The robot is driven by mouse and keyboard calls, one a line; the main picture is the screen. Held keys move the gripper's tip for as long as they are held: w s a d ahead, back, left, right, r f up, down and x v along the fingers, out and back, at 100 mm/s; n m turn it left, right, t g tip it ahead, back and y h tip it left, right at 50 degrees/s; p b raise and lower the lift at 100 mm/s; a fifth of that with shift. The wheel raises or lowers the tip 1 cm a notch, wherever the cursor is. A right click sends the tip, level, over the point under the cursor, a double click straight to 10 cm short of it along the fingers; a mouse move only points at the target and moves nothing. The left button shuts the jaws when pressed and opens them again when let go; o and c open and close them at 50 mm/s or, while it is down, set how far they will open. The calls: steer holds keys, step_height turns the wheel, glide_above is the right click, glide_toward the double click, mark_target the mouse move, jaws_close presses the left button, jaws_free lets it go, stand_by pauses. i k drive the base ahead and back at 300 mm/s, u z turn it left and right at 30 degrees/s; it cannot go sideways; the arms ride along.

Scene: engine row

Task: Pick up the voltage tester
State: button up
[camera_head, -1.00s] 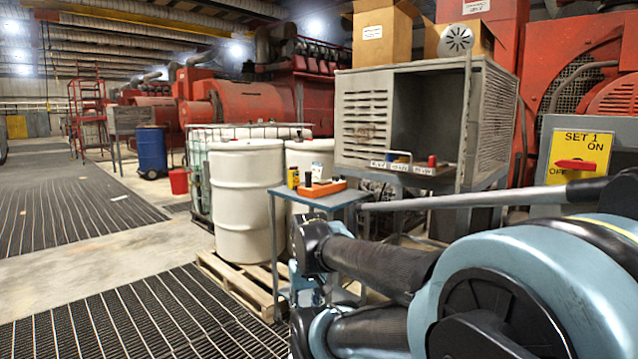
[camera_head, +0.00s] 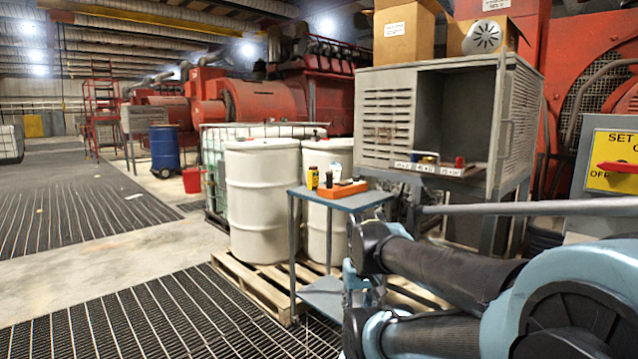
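A small yellow-and-black item (camera_head: 312,178) stands at the left end of the small blue-grey table (camera_head: 352,204). An orange holder (camera_head: 342,190) lies beside it on the same top, with small dark pieces in or behind it. I cannot tell at this size which of these is the voltage tester. My arm (camera_head: 450,270) is folded in the lower right of the head view, in front of the table's right side and legs. My gripper's fingers cannot be made out, and nothing shows as held.
White drums (camera_head: 262,198) stand on a wooden pallet (camera_head: 232,272) left of and behind the table. A grey louvred cabinet (camera_head: 385,118) stands behind to the right, with a red piece (camera_head: 459,162) on its ledge. Grating floor (camera_head: 160,320) at the front left is clear.

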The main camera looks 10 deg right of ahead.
mark_target(313, 173)
steer(key=i, duration=0.9)
steer(key=u, duration=0.05)
